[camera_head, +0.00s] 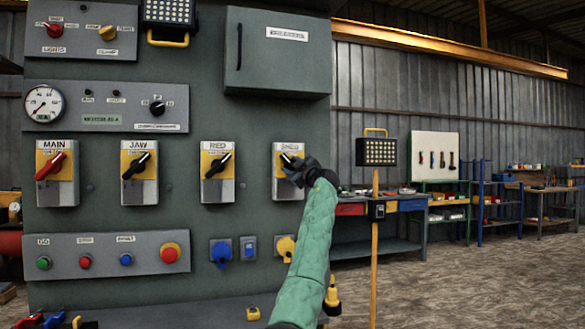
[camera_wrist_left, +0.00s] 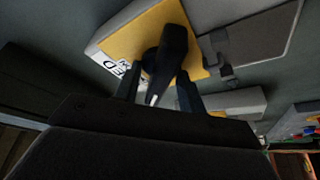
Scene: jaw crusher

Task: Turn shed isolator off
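The shed isolator (camera_head: 285,188) is a grey box with a yellow plate, fourth and rightmost in the row on the panel. Its label is hard to read in the head view. My left gripper (camera_head: 298,172) is at its front, partly covering the plate and the black handle. In the left wrist view the black handle (camera_wrist_left: 172,55) stands out from the yellow plate (camera_wrist_left: 135,35). My left gripper (camera_wrist_left: 158,92) is open, with one finger on each side of the handle. A gap shows beside the left finger; contact on the right cannot be told. My right gripper is not in view.
To the left are similar isolators: RED (camera_head: 217,172), JAW (camera_head: 139,172) and MAIN (camera_head: 57,172) with a red handle. Sockets (camera_head: 220,251) and a button strip (camera_head: 105,252) sit below. A grey cabinet (camera_head: 277,55) is above. A work lamp (camera_head: 376,152) stands to the right.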

